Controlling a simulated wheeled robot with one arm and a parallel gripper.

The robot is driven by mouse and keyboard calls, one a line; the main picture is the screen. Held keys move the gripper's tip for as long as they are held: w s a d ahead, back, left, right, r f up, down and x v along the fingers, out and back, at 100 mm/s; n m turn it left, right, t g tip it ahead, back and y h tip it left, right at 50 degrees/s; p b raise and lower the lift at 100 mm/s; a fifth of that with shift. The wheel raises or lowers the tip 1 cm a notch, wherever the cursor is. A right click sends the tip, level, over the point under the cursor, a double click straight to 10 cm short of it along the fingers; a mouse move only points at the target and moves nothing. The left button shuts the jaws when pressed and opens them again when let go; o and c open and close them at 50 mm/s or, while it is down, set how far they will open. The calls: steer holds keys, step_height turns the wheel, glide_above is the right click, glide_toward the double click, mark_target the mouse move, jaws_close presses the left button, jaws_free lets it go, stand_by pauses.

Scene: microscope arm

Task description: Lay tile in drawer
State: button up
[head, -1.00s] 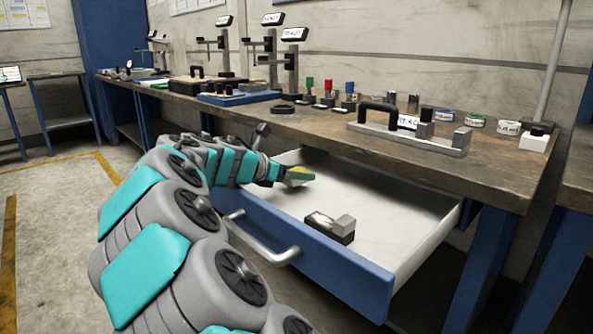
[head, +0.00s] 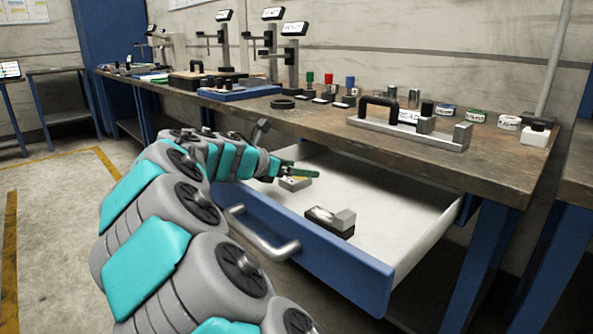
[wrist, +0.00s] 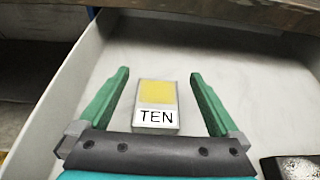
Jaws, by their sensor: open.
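The tile (wrist: 156,107) is a small grey block with a yellow top and a white label reading TEN. It lies on the white floor of the open drawer (wrist: 245,92), and in the head view it (head: 294,183) shows just under my fingers. My gripper (wrist: 159,90) is open, with its green fingers on either side of the tile and apart from it. In the head view my gripper (head: 300,172) is inside the drawer's left part. The drawer (head: 395,205) has a blue front and is pulled out below the bench.
A black block with a grey piece (head: 331,221) lies in the drawer near its front. The bench top (head: 340,122) overhangs the drawer's back and carries gauges, stands and a handled bar (head: 410,131). The drawer's right part is clear.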

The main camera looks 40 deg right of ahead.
steer(key=v, duration=1.2)
steer(key=shift+r+p, duration=0.4)
stand_by(0.5)
